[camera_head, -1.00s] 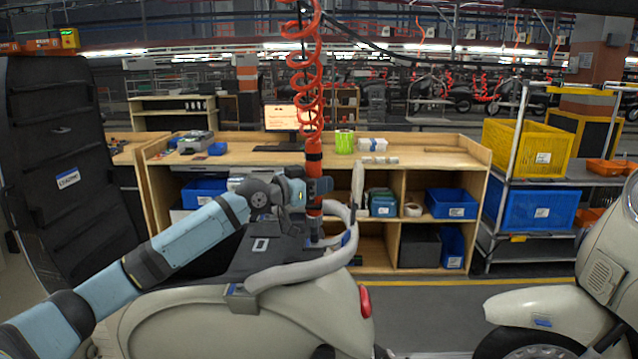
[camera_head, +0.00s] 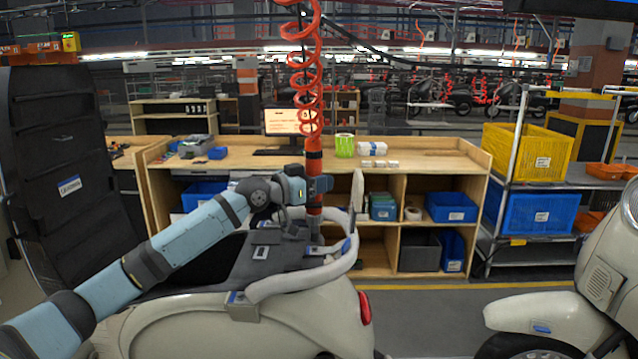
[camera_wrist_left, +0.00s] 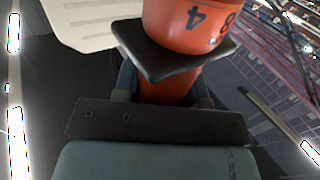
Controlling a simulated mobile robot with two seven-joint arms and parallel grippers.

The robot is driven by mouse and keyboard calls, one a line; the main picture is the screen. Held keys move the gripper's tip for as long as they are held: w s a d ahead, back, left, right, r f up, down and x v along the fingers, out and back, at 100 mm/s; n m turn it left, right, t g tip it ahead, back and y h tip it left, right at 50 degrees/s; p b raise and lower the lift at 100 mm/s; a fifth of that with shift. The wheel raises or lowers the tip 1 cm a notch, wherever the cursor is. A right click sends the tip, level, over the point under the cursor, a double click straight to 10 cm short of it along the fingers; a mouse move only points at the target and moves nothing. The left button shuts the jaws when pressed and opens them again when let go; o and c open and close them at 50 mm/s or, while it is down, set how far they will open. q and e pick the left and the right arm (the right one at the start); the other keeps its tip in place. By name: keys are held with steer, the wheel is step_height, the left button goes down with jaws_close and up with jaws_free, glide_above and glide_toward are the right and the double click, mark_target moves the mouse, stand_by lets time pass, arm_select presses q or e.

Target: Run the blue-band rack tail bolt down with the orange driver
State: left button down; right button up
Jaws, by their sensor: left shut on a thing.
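The orange driver (camera_head: 314,200) hangs upright from a red coiled hose, its lower end over the rear of the scooter's rack. My left gripper (camera_head: 318,186) is shut around the driver's body. In the left wrist view the orange driver body (camera_wrist_left: 184,22) fills the top centre, with printed digits, and my left gripper (camera_wrist_left: 168,88) closes on it. The rack (camera_head: 300,282) is a pale grey tube looping around the scooter's tail, with a blue band (camera_head: 346,246) near the driver's tip. The tail bolt is too small or hidden to make out. My right gripper is not in view.
The red coiled hose (camera_head: 303,75) runs up from the driver. A wooden workbench (camera_head: 240,158) with bins stands behind. A shelf cart with a yellow crate (camera_head: 525,152) is at the right. Another scooter (camera_head: 545,322) stands at the lower right, with bare floor between.

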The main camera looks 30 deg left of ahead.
mark_target(318, 164)
arm_select(q)
steer(key=shift+r+p, duration=1.25)
steer(key=shift+r, duration=0.95)
steer(key=shift+s+f, duration=0.1)
steer(key=shift+f, duration=0.05)
